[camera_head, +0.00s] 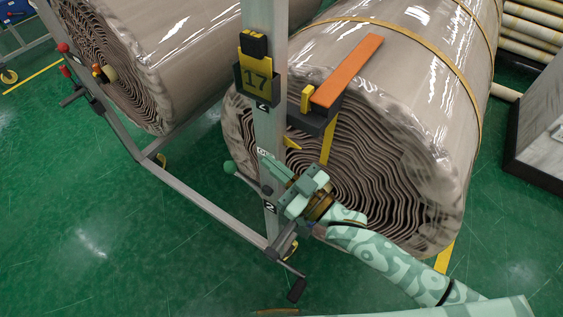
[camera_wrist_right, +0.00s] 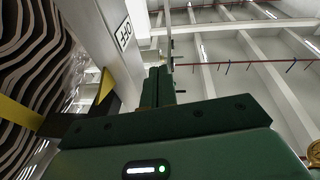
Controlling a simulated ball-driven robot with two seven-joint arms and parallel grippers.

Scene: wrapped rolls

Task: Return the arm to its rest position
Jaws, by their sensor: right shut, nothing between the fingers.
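My right arm comes in from the lower right of the head view, with a pale green patterned sleeve. I cannot tell whether the fingers touch the post. My left gripper is not in view.
An orange bar (camera_head: 347,72) juts out above my gripper. Green floor is clear at lower left.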

